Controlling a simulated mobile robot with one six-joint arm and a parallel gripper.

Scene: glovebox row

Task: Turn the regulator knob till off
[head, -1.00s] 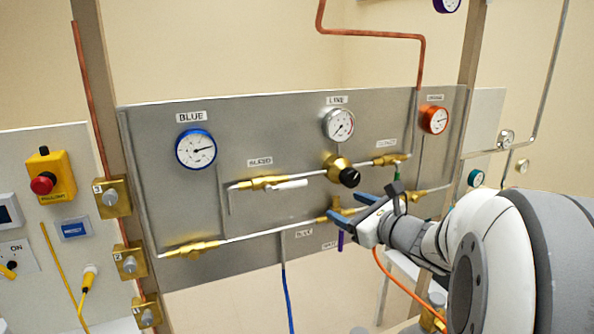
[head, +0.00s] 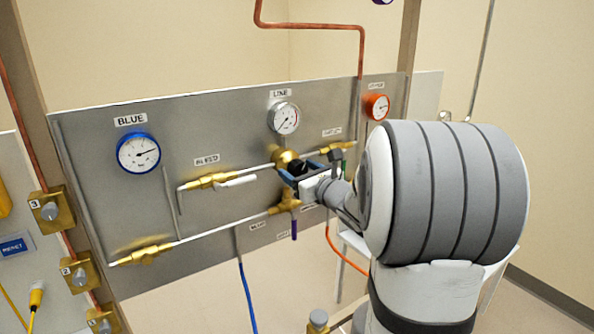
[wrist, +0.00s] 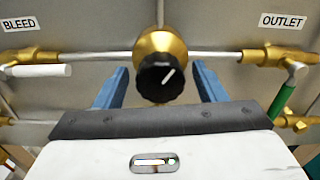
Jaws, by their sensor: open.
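The regulator is a round brass body (wrist: 160,45) with a black knob (wrist: 160,77) on its front, set in the pipe run on the steel panel. A white pointer line on the knob tilts up to the right in the wrist view. My gripper (wrist: 160,85) is open, with one blue finger on each side of the knob; a gap shows on both sides and I see no contact. In the head view, my gripper (head: 300,171) is at the regulator and partly covers the knob. The LINE gauge (head: 284,118) is above it.
A white-handled BLEED valve (wrist: 38,70) is left of the regulator. A green-handled OUTLET valve (wrist: 287,90) is close on the right. A purple-handled valve (head: 294,228) hangs below. Blue (head: 138,153) and orange (head: 376,107) gauges flank the LINE gauge.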

